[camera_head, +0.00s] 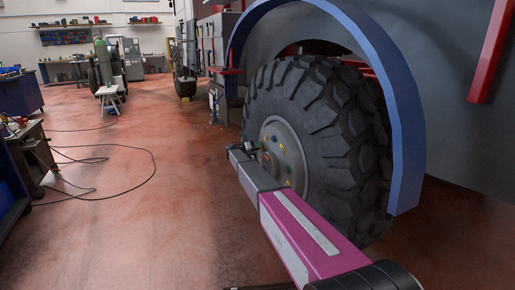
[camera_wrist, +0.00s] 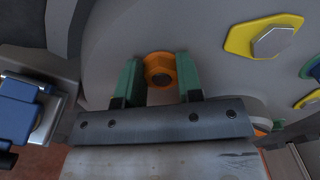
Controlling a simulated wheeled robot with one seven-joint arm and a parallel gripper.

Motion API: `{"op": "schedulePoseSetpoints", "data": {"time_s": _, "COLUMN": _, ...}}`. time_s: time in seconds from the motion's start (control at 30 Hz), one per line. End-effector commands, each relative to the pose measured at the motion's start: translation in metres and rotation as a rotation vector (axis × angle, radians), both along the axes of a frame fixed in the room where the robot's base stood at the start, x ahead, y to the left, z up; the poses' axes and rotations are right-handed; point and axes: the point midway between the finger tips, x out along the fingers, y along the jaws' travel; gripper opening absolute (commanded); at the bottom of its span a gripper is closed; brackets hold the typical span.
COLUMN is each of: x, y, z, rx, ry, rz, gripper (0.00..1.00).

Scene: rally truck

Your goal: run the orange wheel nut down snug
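The orange wheel nut (camera_wrist: 159,70) sits on the grey wheel hub (camera_wrist: 215,75), with a dark round stud end in its middle. My gripper (camera_wrist: 157,78) has its two green fingers on either side of the nut, close to its edges. I cannot tell whether they touch it or are apart by a sliver. How far the nut is from the hub face is hard to see. In the head view my gripper (camera_head: 256,152) is at the hub (camera_head: 284,150) of the big black tyre (camera_head: 335,135), and the nut is too small to make out.
A hex nut with a yellow plate (camera_wrist: 265,38) is at the upper right in the wrist view. A blue device (camera_wrist: 28,108) is at the left. The blue wheel arch (camera_head: 398,110) curves over the tyre. Dark cables (camera_head: 130,188) lie on the open red floor (camera_head: 150,235) at left.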

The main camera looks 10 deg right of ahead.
Motion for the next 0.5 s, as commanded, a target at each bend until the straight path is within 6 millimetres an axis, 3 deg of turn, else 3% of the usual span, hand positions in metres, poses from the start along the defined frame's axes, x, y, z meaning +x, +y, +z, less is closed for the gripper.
{"op": "schedulePoseSetpoints", "data": {"time_s": 0.5, "x": -0.0007, "y": 0.0002, "z": 0.0006, "rx": 0.026, "ry": -0.079, "rz": -0.001, "gripper": 0.1}}
